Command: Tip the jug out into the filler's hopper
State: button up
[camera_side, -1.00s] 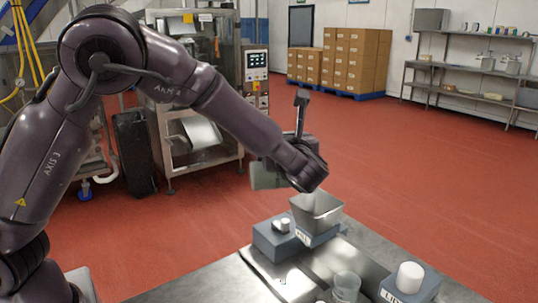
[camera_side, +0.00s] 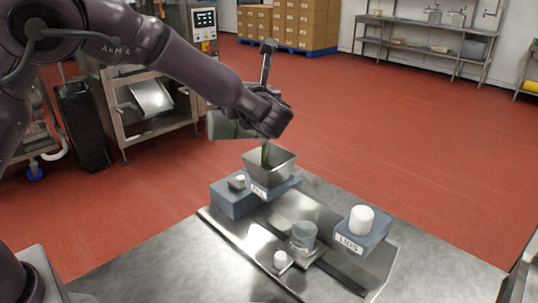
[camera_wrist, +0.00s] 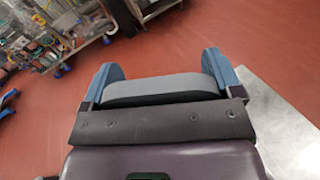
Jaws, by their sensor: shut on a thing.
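My gripper (camera_side: 262,112) is above the hopper and shut on the jug. The jug (camera_side: 228,125) is a grey-green body that shows to the left of my gripper and looks tipped over; my gripper hides much of it. In the wrist view, two blue fingers flank a grey piece of the jug (camera_wrist: 160,90). The filler's hopper (camera_side: 270,167) is an open metal funnel on a blue-grey block marked FILL. A narrow dark green streak (camera_side: 265,153) runs from beneath my gripper into the hopper mouth. I cannot tell for sure that it is poured contents.
A clear cup (camera_side: 303,236) stands on the steel table (camera_side: 140,260), with a small white piece (camera_side: 280,260) beside it. A block marked LIDS (camera_side: 350,245) carries a white stack (camera_side: 361,220). The bagging machine (camera_side: 150,95) stands behind on the red floor.

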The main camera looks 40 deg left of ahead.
jog(key=shift+w, duration=0.1)
jog(key=shift+w+d+r+m, duration=0.2)
jog(key=shift+w+d+m, duration=0.15)
jog(key=shift+w, duration=0.2)
jog(key=shift+w+d+r+m, duration=0.1)
jog(key=shift+w+d+m, duration=0.05)
jog(key=shift+w+m, duration=0.35)
jog(key=shift+w, duration=0.1)
jog(key=shift+w+d+r+m+g, duration=0.1)
jog(key=shift+w+d+m+g, duration=0.25)
jog(key=shift+m, duration=0.2)
jog(key=shift+w, duration=0.1)
jog(key=shift+w+d+m, duration=0.1)
jog(key=shift+w+m, duration=0.3)
